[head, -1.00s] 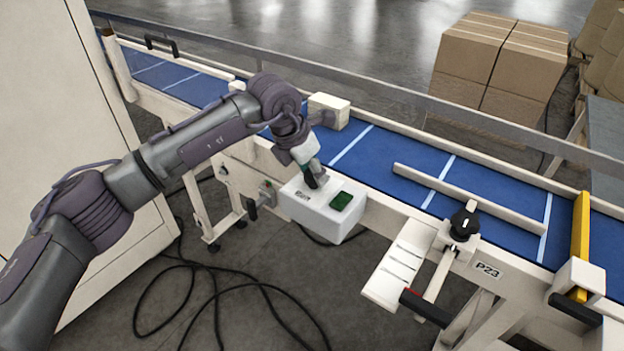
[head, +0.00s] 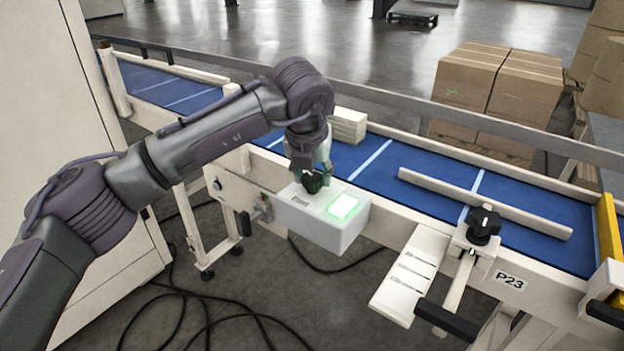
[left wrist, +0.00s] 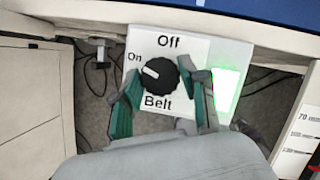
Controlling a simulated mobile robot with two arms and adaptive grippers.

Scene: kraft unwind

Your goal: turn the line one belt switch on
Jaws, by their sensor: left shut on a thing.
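The white belt switch box (head: 322,232) hangs on the near side of the conveyor; it also shows in the left wrist view (left wrist: 190,55). Its top carries a round black knob (left wrist: 160,76) between the labels "Off" and "Belt". The knob's white mark points up and left towards "On". The green lamp (head: 343,206) beside it is lit brightly, also in the left wrist view (left wrist: 226,88). My left gripper (head: 312,184) is over the box with its fingers on either side of the knob, shut on it. My right gripper is not in view.
The blue conveyor belt (head: 360,160) runs behind the box. A black-knobbed clamp (head: 484,226) and a white scale plate (head: 410,272) stand to the right. Cables (head: 190,325) lie on the floor. Cartons (head: 470,85) stand beyond the rail.

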